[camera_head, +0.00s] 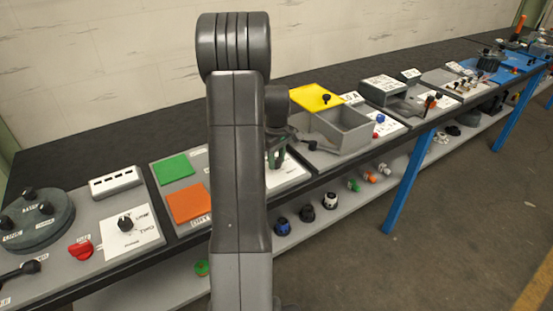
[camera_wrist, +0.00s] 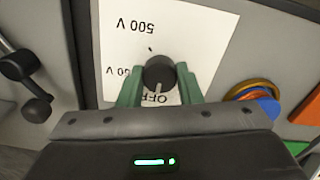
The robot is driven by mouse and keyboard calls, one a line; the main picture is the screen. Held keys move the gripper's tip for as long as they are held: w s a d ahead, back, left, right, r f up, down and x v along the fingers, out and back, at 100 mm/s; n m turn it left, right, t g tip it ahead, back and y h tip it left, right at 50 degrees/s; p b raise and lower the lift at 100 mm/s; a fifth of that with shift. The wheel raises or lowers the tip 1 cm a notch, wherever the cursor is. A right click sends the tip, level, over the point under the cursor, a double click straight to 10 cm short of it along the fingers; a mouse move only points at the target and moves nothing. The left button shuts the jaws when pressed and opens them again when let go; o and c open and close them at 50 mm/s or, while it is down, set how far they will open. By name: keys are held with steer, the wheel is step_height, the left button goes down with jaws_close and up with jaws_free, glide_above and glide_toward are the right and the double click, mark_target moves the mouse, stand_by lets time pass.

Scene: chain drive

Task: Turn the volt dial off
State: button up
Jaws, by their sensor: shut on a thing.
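The volt dial (camera_wrist: 158,74) is a round black knob on a white plate in the wrist view. The plate reads 500 V above the knob, a partly hidden V label to the left and OFF below, all upside down. A pale line on the knob's lower side points down toward OFF. My gripper (camera_wrist: 159,75) has its two green fingers on either side of the knob, shut on it. In the head view my gripper (camera_head: 276,157) is mostly behind my arm, and the dial is hidden there.
In the wrist view, a black lever (camera_wrist: 30,85) stands at the left, and coloured rings (camera_wrist: 255,95) lie right of the plate. In the head view, a grey box (camera_head: 345,133) with a yellow lid (camera_head: 312,97) stands right of my gripper; green (camera_head: 174,168) and orange (camera_head: 188,203) panels lie left.

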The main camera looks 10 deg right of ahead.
mark_target(277, 160)
steer(key=shift+w+r, duration=0.1)
stand_by(0.3)
steer(key=o, duration=1)
steer(key=shift+c, duration=0.2)
step_height(277, 160, up, 14)
steer(key=shift+f, duration=0.2)
step_height(277, 160, down, 14)
steer(key=shift+r, duration=0.1)
stand_by(0.4)
